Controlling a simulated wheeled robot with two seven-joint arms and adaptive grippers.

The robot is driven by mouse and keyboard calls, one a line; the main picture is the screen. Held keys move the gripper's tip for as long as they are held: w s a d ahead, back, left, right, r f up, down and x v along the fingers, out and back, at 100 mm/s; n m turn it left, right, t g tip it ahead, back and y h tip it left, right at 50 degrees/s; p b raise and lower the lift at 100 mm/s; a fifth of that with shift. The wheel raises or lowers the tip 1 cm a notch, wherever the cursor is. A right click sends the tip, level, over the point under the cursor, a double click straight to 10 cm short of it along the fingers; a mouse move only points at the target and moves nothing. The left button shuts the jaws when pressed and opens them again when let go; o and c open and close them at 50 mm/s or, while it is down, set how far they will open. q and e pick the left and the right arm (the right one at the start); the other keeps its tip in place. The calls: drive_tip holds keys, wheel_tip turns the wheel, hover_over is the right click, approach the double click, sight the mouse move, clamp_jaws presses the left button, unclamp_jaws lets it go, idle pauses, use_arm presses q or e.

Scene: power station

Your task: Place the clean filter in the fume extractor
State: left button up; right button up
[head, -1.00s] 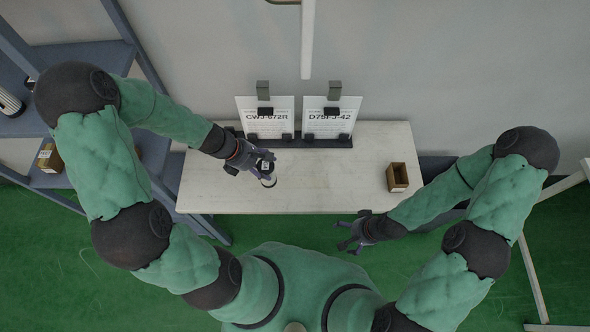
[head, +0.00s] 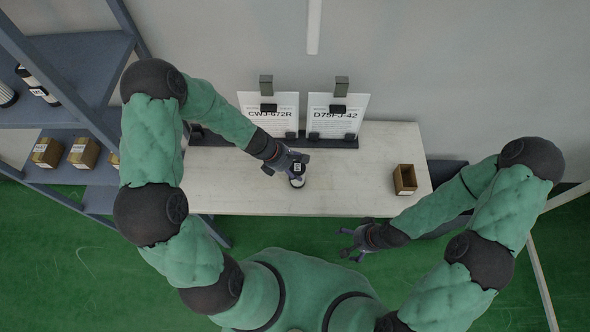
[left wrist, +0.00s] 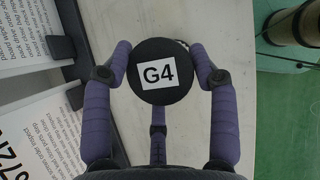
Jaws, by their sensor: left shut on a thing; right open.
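A cylindrical filter with a black cap and a pale body (head: 298,182) is in my left gripper (head: 291,168), over the middle of the worktable (head: 240,190). In the left wrist view the filter's round black end (left wrist: 160,95) faces the camera, with a white "G4" label. The purple fingers (left wrist: 157,75) close around its sides. I cannot tell whether its lower end touches the table. My right gripper (head: 354,243) is open and empty, in front of the table's front edge. I cannot clearly make out the fume extractor in either view.
Two sign boards, "CWJ-672R" (head: 268,115) and "D75FJ-42" (head: 336,116), stand at the table's back. An open brown box (head: 405,179) sits at the right. The left shelf unit (head: 85,60) holds cylindrical filters (head: 38,87) and brown boxes (head: 83,153). The table's middle right is clear.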

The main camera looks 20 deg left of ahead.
use_arm(q)
drive_tip(key=shift+f, duration=0.35)
drive_tip(key=shift+r, duration=0.1)
drive_tip(key=o, duration=1.2)
drive_tip(key=shift+o, duration=0.2)
